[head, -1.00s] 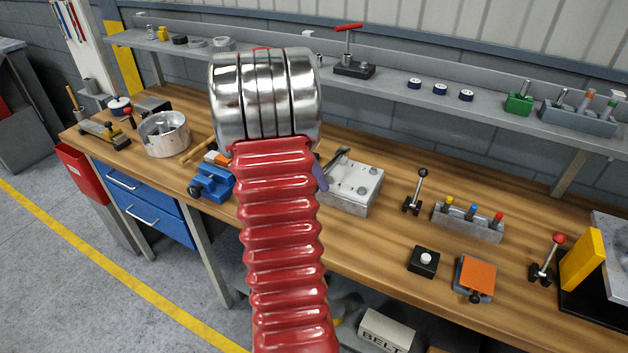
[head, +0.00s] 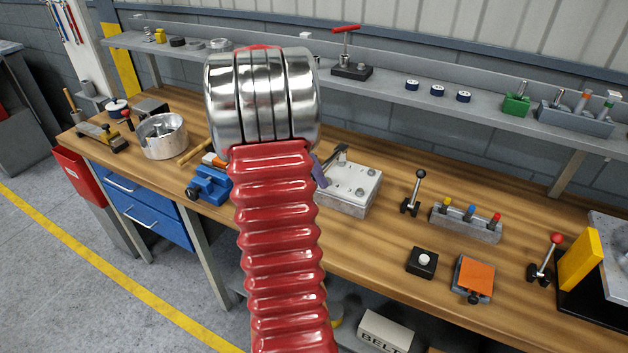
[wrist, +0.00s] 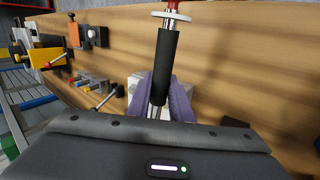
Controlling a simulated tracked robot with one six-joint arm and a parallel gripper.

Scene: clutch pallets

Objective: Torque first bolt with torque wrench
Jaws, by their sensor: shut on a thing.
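In the head view, a metal block with bolt heads on its pale top plate (head: 368,191) sits mid-bench. My gripper's purple fingers (head: 319,172) show at its left edge, mostly hidden behind my red arm. A dark tool (head: 337,155) shows beside them over the back left of the block. In the wrist view, my gripper (wrist: 164,85) is shut on the torque wrench (wrist: 168,65), seen as a black grip with a metal shaft and a pale ring with red. A pale part of the block shows behind the fingers. I cannot tell whether the wrench touches a bolt.
A blue vise (head: 210,184) and a round metal housing (head: 163,136) stand to the left. A lever stand (head: 414,193), a bit holder (head: 466,222), a black button box (head: 422,262) and an orange block (head: 473,277) stand to the right. A shelf (head: 390,82) runs behind.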

